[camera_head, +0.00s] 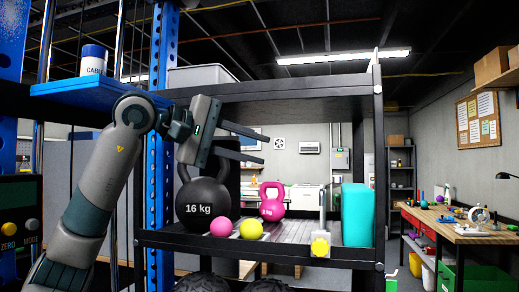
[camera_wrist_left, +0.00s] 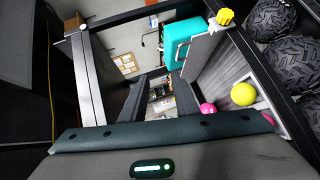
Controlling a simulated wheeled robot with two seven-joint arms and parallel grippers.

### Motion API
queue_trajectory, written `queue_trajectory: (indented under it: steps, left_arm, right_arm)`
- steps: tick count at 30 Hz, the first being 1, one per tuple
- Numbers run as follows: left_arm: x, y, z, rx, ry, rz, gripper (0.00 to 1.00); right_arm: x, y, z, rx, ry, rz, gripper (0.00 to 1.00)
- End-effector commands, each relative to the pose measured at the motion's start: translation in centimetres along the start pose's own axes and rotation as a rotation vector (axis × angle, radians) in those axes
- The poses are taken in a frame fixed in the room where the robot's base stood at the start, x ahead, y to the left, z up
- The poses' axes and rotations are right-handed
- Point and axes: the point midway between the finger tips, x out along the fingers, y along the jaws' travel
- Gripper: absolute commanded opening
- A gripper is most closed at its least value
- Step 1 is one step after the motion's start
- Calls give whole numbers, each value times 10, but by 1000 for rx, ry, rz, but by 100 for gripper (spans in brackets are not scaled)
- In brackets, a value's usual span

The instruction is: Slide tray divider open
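The tray divider (camera_head: 323,212) looks like a thin grey upright plate on the rack's middle shelf, seen nearly edge-on. A yellow knob (camera_head: 320,247) sits at its front end. In the left wrist view the divider (camera_wrist_left: 203,52) is a grey panel beside the teal block, with the yellow knob (camera_wrist_left: 225,17) at its upper end. My left gripper (camera_head: 266,150) is open and empty, above the shelf and left of the divider, apart from it. Its two fingers also show in the left wrist view (camera_wrist_left: 162,92). My right gripper is not in view.
The shelf (camera_head: 200,241) holds a black 16 kg kettlebell (camera_head: 204,203), a pink ball (camera_head: 221,227), a yellow ball (camera_head: 250,229), a pink kettlebell (camera_head: 271,207) and a teal block (camera_head: 356,215). The upper shelf (camera_head: 300,87) and right post (camera_head: 377,160) frame the opening.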

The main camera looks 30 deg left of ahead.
Motion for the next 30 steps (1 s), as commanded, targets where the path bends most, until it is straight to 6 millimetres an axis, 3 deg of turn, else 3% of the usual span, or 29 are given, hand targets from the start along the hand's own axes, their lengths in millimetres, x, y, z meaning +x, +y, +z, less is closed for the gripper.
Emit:
queue_trajectory:
  steps: [21,30]
  left_arm:
    - [-41,-3,-1,0,2,0,28]
    - [-45,-4,-1,-1,4,0,28]
  right_arm:
    - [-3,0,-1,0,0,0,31]
    - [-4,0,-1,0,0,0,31]
